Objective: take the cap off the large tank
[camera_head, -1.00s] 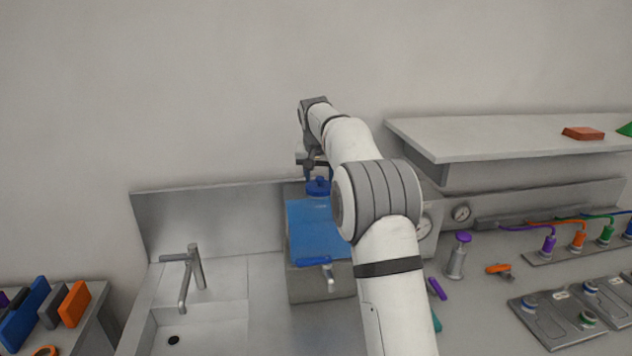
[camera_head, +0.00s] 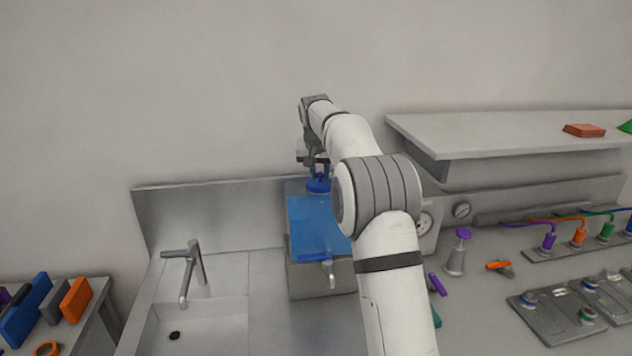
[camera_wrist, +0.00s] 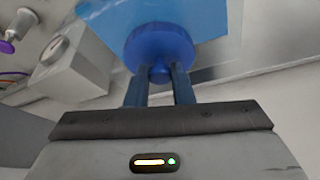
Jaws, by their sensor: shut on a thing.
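The large tank (camera_head: 312,232) is a translucent blue box on a grey stand, left of my arm in the head view. Its round blue cap (camera_head: 318,185) is at the top. In the wrist view the cap (camera_wrist: 158,46) is a blue disc with a small knob at its centre. My gripper (camera_wrist: 160,74) has its blue fingers shut on the knob. In the head view my gripper (camera_head: 317,168) comes down from above onto the cap. Whether the cap still touches the tank's neck is hidden. A tap (camera_head: 329,272) sticks out of the tank's front.
A sink with a grey faucet (camera_head: 186,270) lies to the left. A shelf (camera_head: 480,140) juts out at the right of the arm. A purple-topped dispenser (camera_head: 457,252), an orange-handled item (camera_head: 499,266) and cable plugs stand on the right counter.

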